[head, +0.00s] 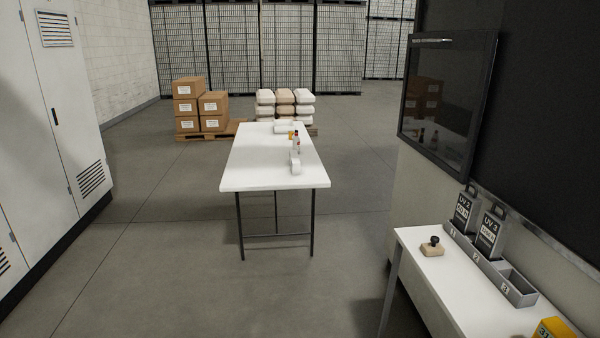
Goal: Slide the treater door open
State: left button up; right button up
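No door that I can clearly identify as the treater door shows in the head view. A dark glossy panel in a black frame (443,112) stands at the right and reflects the boxes and table. I cannot tell whether it is a screen or a door. A tall white cabinet (45,130) with vents and a small black handle stands at the left, its doors shut. Neither of my grippers is in view.
A white table (245,175) with bottles stands in the middle. A side table (440,278) at the lower right holds a stamp (432,247) and a grey divided tray (516,290). Cartons (187,106) and sacks (285,104) sit behind. Floor is clear left of the middle table.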

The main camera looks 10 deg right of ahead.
aim_at(448, 75)
jog(key=i+l+z, duration=0.2)
jog(key=i+z, duration=0.55)
jog(key=i, duration=0.15)
jog(key=i+z, duration=0.4)
